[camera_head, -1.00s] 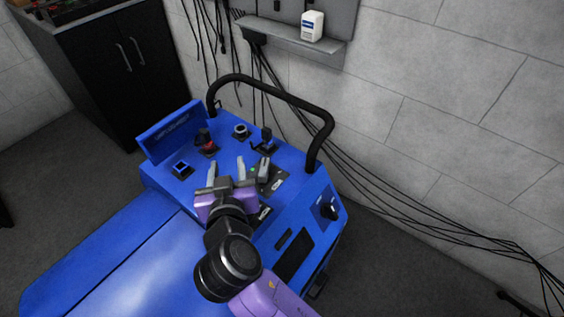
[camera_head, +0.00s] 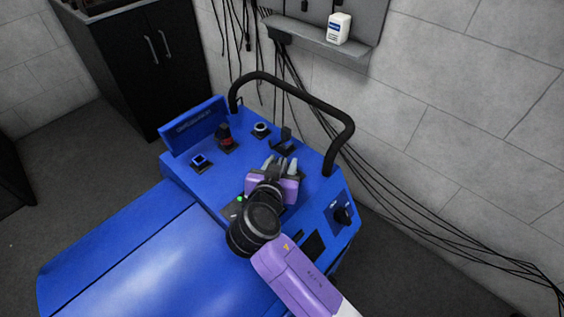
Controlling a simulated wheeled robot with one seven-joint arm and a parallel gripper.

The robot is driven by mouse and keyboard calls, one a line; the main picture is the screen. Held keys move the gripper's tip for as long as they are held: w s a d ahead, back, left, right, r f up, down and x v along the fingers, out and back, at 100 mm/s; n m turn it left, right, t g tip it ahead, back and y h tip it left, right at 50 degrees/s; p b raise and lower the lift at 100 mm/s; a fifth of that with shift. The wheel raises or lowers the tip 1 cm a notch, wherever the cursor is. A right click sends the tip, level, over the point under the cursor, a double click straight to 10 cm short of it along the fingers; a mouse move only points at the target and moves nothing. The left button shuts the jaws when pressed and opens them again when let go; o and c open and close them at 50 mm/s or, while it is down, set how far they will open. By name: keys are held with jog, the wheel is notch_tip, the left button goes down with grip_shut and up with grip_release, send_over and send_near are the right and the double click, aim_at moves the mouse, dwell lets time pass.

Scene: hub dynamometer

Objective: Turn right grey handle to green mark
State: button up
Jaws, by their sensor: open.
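My gripper (camera_head: 281,164) is open over the right part of the blue machine's top panel, its two pale fingers pointing away toward the black bar. A small grey piece (camera_head: 281,161) shows between the fingers. It lies where the right grey handle stood in the earlier view, but the gripper hides most of it. I cannot tell whether the fingers touch it. The green mark beside that handle is hidden now. Another small green mark (camera_head: 240,198) shows left of my wrist, and the part of the panel around it is mostly covered by my arm.
The blue machine (camera_head: 130,255) carries a black bar (camera_head: 296,92) behind the panel, a red knob (camera_head: 224,137), a black lever (camera_head: 286,138), and a square blue-topped knob (camera_head: 199,161). A black dial (camera_head: 343,215) sits on the right face. Cables hang along the wall.

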jog(key=shift+w, duration=0.25)
jog(key=shift+f, duration=0.1)
jog(key=shift+c, duration=0.2)
grip_shut()
